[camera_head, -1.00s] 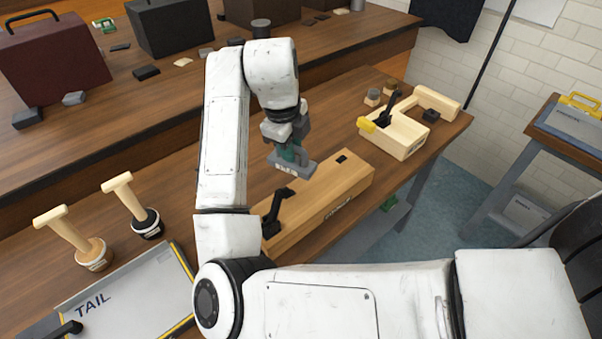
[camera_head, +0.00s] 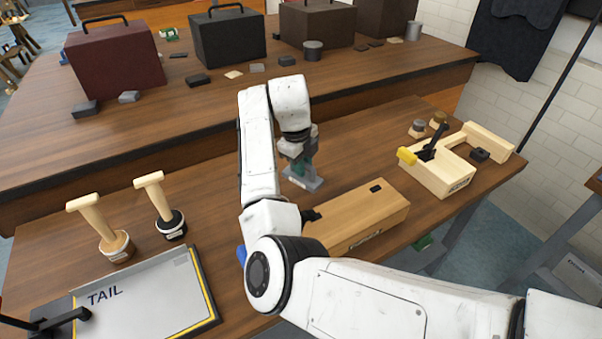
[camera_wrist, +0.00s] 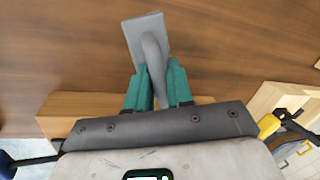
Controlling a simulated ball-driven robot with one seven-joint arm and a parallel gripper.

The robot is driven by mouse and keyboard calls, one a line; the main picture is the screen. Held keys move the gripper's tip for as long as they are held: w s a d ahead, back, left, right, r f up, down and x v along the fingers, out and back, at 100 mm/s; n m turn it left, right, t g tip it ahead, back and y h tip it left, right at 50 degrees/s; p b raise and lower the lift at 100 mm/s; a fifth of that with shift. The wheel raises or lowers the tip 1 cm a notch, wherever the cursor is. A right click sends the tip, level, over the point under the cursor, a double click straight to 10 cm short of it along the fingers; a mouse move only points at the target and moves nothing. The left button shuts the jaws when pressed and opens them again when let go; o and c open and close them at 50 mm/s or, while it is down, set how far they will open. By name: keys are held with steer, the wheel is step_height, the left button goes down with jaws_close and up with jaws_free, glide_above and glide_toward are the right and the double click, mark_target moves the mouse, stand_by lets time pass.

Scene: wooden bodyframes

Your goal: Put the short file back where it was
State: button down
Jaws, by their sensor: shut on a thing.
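The short file (camera_head: 303,181) is a grey flat plate with a curved grey handle. My gripper (camera_head: 299,165) is shut on that handle. In the wrist view, the green fingers (camera_wrist: 155,85) press on both sides of the handle, and the file's flat plate (camera_wrist: 136,40) shows beyond them over bare brown wood. In the head view the file is level-looking, just behind the wooden block, low over the front bench. I cannot tell if its underside touches the bench top.
A long wooden block (camera_head: 358,219) lies just in front of the file. A pale wooden fixture (camera_head: 440,172) with a yellow-tipped clamp stands to the right. Two wooden-handled stamps (camera_head: 108,236) and a TAIL board (camera_head: 140,295) are left. Bench around the file is clear.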

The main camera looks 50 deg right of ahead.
mark_target(295, 176)
steer(key=shift+w+d+f, duration=0.2)
steer(key=shift+w+f, duration=0.15)
steer(key=shift+f, duration=0.1)
steer(key=shift+w+d+f, duration=0.2)
steer(key=shift+w+f, duration=0.15)
steer(key=shift+f, duration=1.65)
steer(key=shift+f, duration=0.15)
steer(key=c, duration=1)
jaws_free()
step_height(295, 176, up, 12)
steer(key=a, duration=0.2)
steer(key=shift+s+a, duration=0.15)
steer(key=shift+a, duration=0.05)
